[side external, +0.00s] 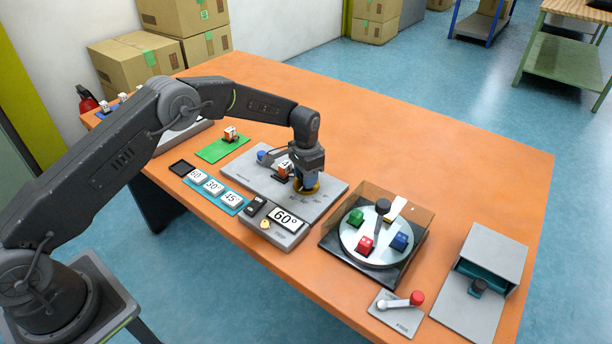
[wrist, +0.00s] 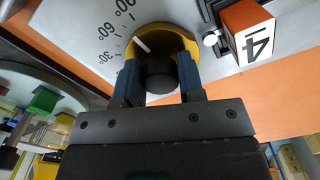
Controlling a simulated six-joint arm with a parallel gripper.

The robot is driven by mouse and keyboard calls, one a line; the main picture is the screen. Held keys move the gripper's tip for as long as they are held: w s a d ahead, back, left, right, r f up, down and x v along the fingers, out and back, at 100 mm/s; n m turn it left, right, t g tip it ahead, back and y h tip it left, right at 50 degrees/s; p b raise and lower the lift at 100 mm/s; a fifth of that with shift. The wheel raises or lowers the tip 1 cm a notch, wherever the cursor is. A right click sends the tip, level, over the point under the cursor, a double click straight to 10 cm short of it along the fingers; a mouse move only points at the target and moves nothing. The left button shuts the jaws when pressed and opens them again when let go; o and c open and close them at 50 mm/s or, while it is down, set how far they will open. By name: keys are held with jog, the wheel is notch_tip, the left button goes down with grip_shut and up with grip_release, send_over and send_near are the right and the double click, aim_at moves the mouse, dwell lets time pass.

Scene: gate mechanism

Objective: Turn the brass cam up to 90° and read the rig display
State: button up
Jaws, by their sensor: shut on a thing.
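The brass cam (wrist: 178,33) is a round yellow disc on a grey plate with printed angle marks. It also shows in the side external view (side external: 306,190), mostly under my gripper. A white line on the disc points up and left toward the printed scale; I cannot tell which mark it meets. My gripper (wrist: 159,78) is shut on the cam's black knob (wrist: 160,76), one blue finger on each side. In the side view my gripper (side external: 308,181) points down over the cam. The rig display (side external: 285,218) reads "60°" on a grey box.
An orange block marked 4 (wrist: 249,33) stands close beside the cam. Angle cards (side external: 213,187) lie on a blue strip. A turntable with coloured blocks (side external: 377,238), a red-knobbed lever (side external: 416,298) and a grey housing (side external: 487,262) stand to the right. The table's back is clear.

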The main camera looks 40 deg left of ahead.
jog(key=shift+m, duration=0.5)
jog(key=o, duration=0.9)
jog(key=shift+r, duration=6.9)
